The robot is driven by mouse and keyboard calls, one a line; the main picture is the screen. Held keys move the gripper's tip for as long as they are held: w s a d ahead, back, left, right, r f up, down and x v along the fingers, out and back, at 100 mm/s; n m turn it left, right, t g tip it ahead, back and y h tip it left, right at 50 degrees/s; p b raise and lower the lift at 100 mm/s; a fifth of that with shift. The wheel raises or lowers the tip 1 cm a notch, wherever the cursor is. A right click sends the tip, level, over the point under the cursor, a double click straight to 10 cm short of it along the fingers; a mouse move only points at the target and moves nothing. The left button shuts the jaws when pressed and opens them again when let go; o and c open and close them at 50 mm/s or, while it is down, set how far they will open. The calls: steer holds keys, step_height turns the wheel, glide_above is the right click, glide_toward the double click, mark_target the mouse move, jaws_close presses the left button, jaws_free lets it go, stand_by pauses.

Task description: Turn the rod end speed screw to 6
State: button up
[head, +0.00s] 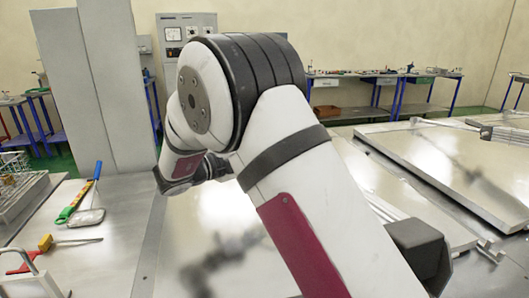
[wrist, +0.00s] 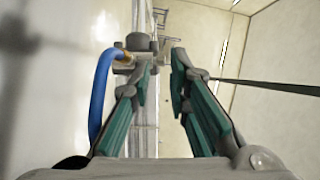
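In the wrist view, my gripper (wrist: 162,63) has two fingers with teal pads. The fingers are apart, and I see nothing held between them. A small grey fitting (wrist: 138,42) with a knob-like block on top shows just beyond the left fingertip. A curved blue hose (wrist: 101,85) joins it through a brass-coloured connector (wrist: 124,58). I cannot tell whether the left finger touches the fitting. The rod end speed screw and any scale on it cannot be made out. In the head view, my arm hides the gripper and the cylinder.
Large shiny metal lids (head: 450,160) lie at the right. On the left bench are a red-handled tool with a yellow block (head: 46,242), a green and blue tool (head: 75,203) and a wire rack (head: 20,190). A thin dark rod (wrist: 268,86) crosses the wrist view's right side.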

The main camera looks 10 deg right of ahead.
steer(key=v, duration=0.9)
steer(key=shift+o, duration=0.3)
steer(key=shift+a, duration=0.1)
steer(key=w+a+r+n+t+y+p, duration=0.25)
steer(key=w+a+r+n+y, duration=0.25)
steer(key=w+r+n+y, duration=0.3)
steer(key=w+a+r+n+t+y+p, duration=0.2)
steer(key=w+a+r+n+t+y, duration=0.3)
steer(key=w+n+y, duration=0.45)
steer(key=s+d+n+g+h+p, duration=0.35)
steer(key=s+d+n+g, duration=0.6)
steer(key=s+d, duration=0.9)
steer(key=shift+m+g+h, duration=0.4)
steer(key=shift+m+g, duration=0.4)
steer(key=x, duration=0.4)
steer(key=w+d+x, duration=0.1)
steer(key=x, duration=0.4)
steer(key=r+x, duration=0.1)
steer(key=x, duration=0.3)
steer(key=shift+w+d+f, duration=0.3)
steer(key=shift+w+d, duration=0.05)
steer(key=shift+w, duration=0.05)
